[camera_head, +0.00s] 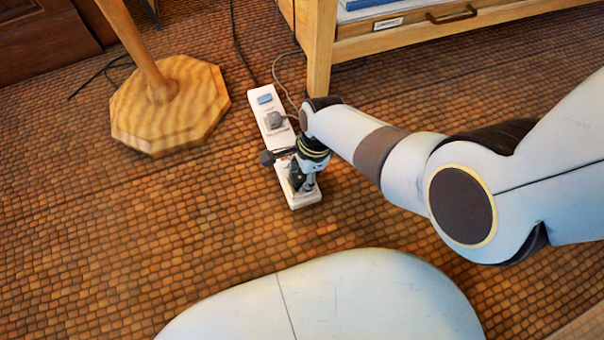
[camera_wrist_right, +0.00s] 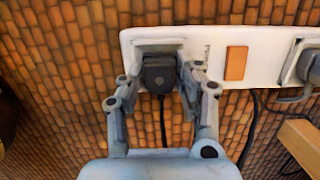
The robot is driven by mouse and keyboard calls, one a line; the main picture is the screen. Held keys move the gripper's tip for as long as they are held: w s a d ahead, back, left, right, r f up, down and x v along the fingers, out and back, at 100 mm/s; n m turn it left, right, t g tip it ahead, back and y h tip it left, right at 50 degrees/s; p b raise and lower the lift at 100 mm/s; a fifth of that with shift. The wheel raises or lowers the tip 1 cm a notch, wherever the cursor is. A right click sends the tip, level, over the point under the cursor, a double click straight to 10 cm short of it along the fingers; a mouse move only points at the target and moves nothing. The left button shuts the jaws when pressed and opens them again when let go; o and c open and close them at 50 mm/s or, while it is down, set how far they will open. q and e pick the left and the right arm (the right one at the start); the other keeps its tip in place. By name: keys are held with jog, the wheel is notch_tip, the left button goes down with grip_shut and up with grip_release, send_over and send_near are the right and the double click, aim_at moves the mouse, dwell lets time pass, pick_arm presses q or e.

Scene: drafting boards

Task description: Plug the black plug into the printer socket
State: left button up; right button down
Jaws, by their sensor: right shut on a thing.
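The black plug (camera_wrist_right: 159,76) is between the fingertips of my right gripper (camera_wrist_right: 160,88) in the right wrist view. The gripper is shut on it, and its dark cord hangs down behind. The plug is at the end socket (camera_wrist_right: 158,46) of a white power strip (camera_wrist_right: 262,62), beside small printed lettering too small to read. How deep the plug sits is hidden. In the head view my right gripper (camera_head: 304,182) reaches down over the near end of the strip (camera_head: 257,101). My left gripper is not in view.
An orange switch (camera_wrist_right: 236,63) and a grey plug (camera_wrist_right: 295,88) in another socket lie to the right in the wrist view. A wooden lamp or stand base (camera_head: 185,105) is left of the strip, and a wooden cabinet leg (camera_head: 320,50) is behind.

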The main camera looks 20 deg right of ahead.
jog(key=shift+s+d+f, duration=0.15)
jog(key=shift+s+f, duration=0.2)
jog(key=shift+f, duration=0.3)
dwell(0.4)
jog(key=c, duration=0.7)
grip_release()
jog(key=shift+f, duration=0.1)
jog(key=shift+o, duration=0.6)
jog(key=shift+w+r, duration=0.2)
jog(key=shift+r, duration=0.05)
jog(key=o, duration=0.5)
jog(key=shift+w, duration=0.1)
jog(key=shift+o, duration=0.2)
